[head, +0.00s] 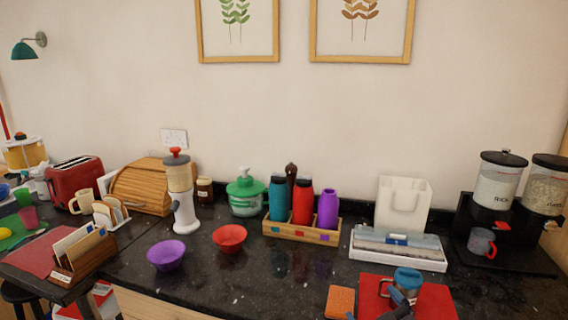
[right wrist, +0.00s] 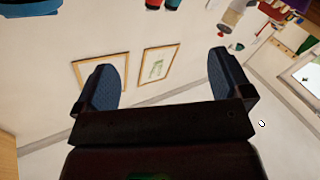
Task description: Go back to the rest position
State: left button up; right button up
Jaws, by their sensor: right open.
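My right gripper (head: 398,301) shows at the bottom of the head view, low in front of the red mat and a blue-topped mug (head: 408,280). In the right wrist view its two blue fingers (right wrist: 163,82) are wide apart with nothing between them. That view is tipped over, with the wall and picture frames behind the fingers. I cannot tell from the head view whether the gripper touches the mug. My left gripper is not in view.
The red mat (head: 440,297) lies at the counter's front, with an orange sponge (head: 340,302) to its left. A purple bowl (head: 166,255) and red bowl (head: 229,238) stand left of a wooden bottle rack (head: 300,231). Dispensers (head: 499,180) stand at right. The front middle counter is clear.

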jog(key=s+d+f+m+g+h, duration=0.2)
jog(key=s+d+f+m, duration=0.1)
jog(key=s+f, duration=0.7)
jog(key=s+d+f+m+g+h, duration=0.3)
jog(key=s+d+f, duration=0.3)
jog(key=s+f, duration=0.4)
jog(key=shift+s+m, duration=0.6)
jog(key=shift+s, duration=0.2)
